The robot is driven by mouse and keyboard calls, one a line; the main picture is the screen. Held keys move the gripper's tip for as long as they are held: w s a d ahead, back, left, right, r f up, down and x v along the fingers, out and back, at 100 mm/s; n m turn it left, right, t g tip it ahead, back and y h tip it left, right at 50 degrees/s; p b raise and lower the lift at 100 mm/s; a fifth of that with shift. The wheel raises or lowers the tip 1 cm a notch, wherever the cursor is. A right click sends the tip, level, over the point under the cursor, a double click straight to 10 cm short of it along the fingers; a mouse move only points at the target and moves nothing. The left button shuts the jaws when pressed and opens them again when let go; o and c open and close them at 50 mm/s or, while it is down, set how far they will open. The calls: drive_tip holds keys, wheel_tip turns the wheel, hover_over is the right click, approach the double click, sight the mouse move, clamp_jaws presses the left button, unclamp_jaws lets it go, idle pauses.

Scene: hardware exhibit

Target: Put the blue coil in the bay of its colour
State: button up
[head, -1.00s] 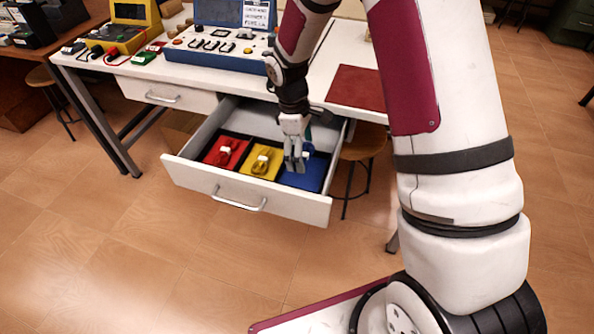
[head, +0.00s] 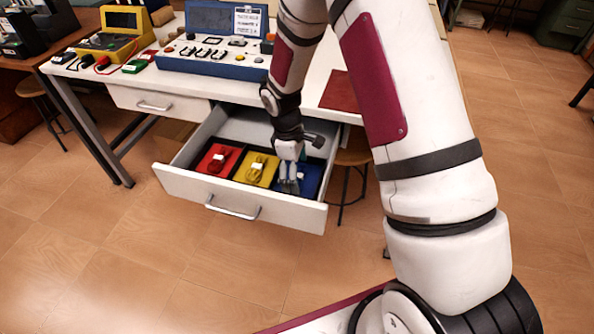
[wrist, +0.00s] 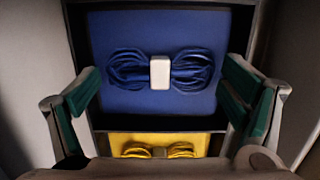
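The blue coil (wrist: 190,70), a bundle of blue cable with a white band, lies in the blue bay (wrist: 120,30) of the open drawer in the wrist view. My gripper (wrist: 160,85) is open above it, with one green-padded finger on each side. Clear gaps show between the fingers and the coil's ends. In the head view, my gripper (head: 289,184) is over the blue bay (head: 312,180), the right-hand one, and mostly hides the coil.
The drawer (head: 250,205) also has a yellow bay with a yellow coil (head: 257,168) and a red bay with a red coil (head: 218,160). The drawer walls stand close around my gripper. The white table (head: 330,85) above holds a blue panel box (head: 215,62).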

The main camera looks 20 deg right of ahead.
drive_tip(key=shift+r, duration=0.1)
wheel_tip(320, 180, up, 12)
drive_tip(key=a+p, duration=0.1)
drive_tip(key=shift+w+a+r+p, duration=0.2)
drive_tip(key=shift+w+p, duration=0.1)
drive_tip(key=shift+w, duration=0.15)
drive_tip(key=s+d+r+m+t, duration=0.2)
drive_tip(key=s+r+m, duration=0.4)
drive_tip(key=s+r, duration=1.05)
drive_tip(key=s+r+m, duration=0.2)
drive_tip(key=s, duration=0.6)
drive_tip(key=s+r+m+t+y, duration=0.1)
drive_tip(key=s+m, duration=0.1)
drive_tip(key=s, duration=0.6)
drive_tip(key=shift+s+a+r+m+y, duration=0.3)
drive_tip(key=shift+s+a+r+m, duration=0.05)
drive_tip(key=shift+r+m, duration=0.05)
